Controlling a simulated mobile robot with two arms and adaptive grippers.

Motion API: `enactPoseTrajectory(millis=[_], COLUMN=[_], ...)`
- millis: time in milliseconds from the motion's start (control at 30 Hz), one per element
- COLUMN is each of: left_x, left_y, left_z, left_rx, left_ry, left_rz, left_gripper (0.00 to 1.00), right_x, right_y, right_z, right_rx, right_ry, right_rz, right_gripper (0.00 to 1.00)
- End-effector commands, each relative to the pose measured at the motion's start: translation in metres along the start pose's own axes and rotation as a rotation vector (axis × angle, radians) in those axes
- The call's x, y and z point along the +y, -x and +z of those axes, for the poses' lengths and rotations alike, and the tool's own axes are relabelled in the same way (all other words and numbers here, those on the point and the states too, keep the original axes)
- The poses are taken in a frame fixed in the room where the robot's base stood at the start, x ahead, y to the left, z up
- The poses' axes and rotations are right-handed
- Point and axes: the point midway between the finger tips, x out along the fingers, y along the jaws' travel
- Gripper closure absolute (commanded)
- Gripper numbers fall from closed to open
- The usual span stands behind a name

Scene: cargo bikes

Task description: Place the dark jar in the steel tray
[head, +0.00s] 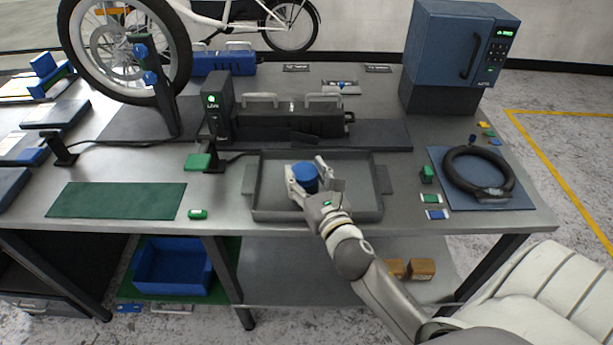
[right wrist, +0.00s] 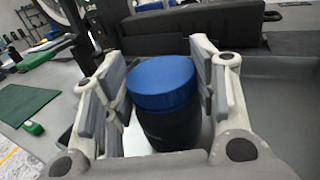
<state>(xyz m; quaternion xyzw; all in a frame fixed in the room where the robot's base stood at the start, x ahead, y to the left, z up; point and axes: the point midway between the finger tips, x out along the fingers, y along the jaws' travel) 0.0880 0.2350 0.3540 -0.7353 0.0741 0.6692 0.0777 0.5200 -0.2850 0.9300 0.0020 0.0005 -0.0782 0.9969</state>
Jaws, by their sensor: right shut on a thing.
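The dark jar (right wrist: 168,125) has a blue lid and stands between the fingers of my right gripper (right wrist: 160,100) in the right wrist view. In the head view its blue lid (head: 305,176) shows between the fingertips of the right gripper (head: 314,178). The right gripper is shut on the jar. The jar and gripper are over the grey steel tray (head: 360,206), inside its rim as seen from above. Whether the jar's base touches the tray floor cannot be told, since the fingers hide it. My left gripper is not in view.
Behind the tray is a black device (head: 290,122) with handles. A green mat (head: 117,200) lies to the left. A coiled black cable (head: 478,172) lies on a blue mat to the right. A blue cabinet (head: 455,45) stands at the back right.

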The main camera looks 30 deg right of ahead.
Motion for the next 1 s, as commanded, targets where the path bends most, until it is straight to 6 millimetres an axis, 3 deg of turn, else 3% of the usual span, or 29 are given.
enactPoseTrajectory(millis=[333,367,500,900,1000], left_x=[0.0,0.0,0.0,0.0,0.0], left_y=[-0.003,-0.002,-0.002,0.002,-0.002], left_z=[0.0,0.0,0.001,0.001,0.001], left_rx=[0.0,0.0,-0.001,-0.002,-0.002], left_ry=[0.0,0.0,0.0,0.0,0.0], left_rz=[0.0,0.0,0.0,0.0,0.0], left_gripper=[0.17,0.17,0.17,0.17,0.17], right_x=[0.0,0.0,0.0,0.0,0.0], right_y=[0.0,0.0,0.0,0.001,0.011], right_z=[-0.003,-0.002,-0.002,0.002,-0.001], right_rx=[-0.002,0.0,0.0,-0.001,0.001], right_ry=[0.001,0.001,0.001,0.002,0.001], right_rz=[0.001,0.001,0.0,0.0,0.001], right_gripper=[0.75,0.43,0.25,0.25,0.25])
